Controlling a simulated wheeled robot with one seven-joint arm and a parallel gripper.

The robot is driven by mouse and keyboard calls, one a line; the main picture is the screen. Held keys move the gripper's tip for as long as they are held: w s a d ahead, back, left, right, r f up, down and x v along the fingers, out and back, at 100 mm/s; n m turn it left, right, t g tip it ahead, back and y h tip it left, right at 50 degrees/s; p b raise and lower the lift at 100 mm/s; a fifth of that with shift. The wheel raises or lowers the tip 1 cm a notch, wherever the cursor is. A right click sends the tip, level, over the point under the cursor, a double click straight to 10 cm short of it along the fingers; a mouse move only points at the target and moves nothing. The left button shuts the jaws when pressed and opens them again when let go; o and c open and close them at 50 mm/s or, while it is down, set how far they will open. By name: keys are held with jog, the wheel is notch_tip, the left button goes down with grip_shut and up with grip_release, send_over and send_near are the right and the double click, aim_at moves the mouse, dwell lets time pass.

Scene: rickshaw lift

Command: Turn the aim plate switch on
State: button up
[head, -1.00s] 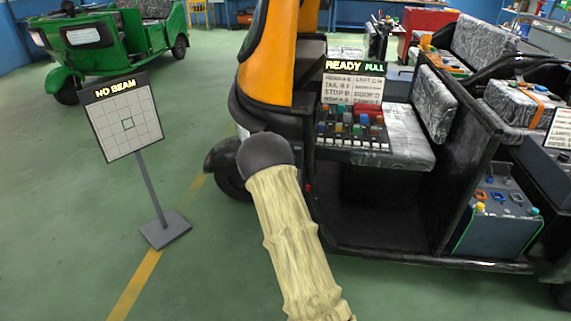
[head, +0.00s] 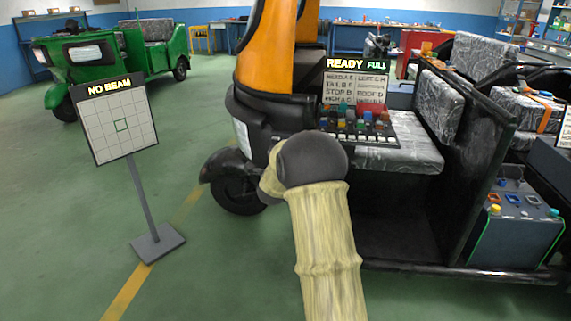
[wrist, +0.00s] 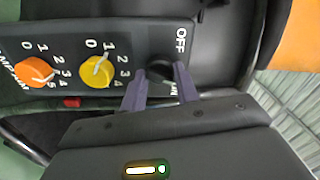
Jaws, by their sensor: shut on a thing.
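In the wrist view, a dark control panel (wrist: 128,48) fills the upper left. A black knob (wrist: 159,70) sits at its right end, with the word OFF printed above it. Another label below it is partly hidden. My gripper (wrist: 160,74) has its two purple-grey fingers on either side of this knob, shut on it. Which way the knob points cannot be told. In the head view, a gridded plate (head: 121,125) on a stand shows NO BEAM. My gripper is hidden behind my arm there.
An orange knob (wrist: 36,72) and a yellow knob (wrist: 96,71) with number scales are left of the black one. An orange and black rickshaw (head: 272,60) stands ahead, its sign (head: 357,64) reading READY FULL. A green rickshaw (head: 110,55) is at the back left. Floor at left is open.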

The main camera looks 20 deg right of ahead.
jog(key=m+b, duration=0.5)
jog(key=b, duration=0.1)
jog(key=shift+f, duration=0.2)
jog(key=o, duration=1)
jog(key=shift+r, duration=0.1)
jog(key=shift+c, duration=0.2)
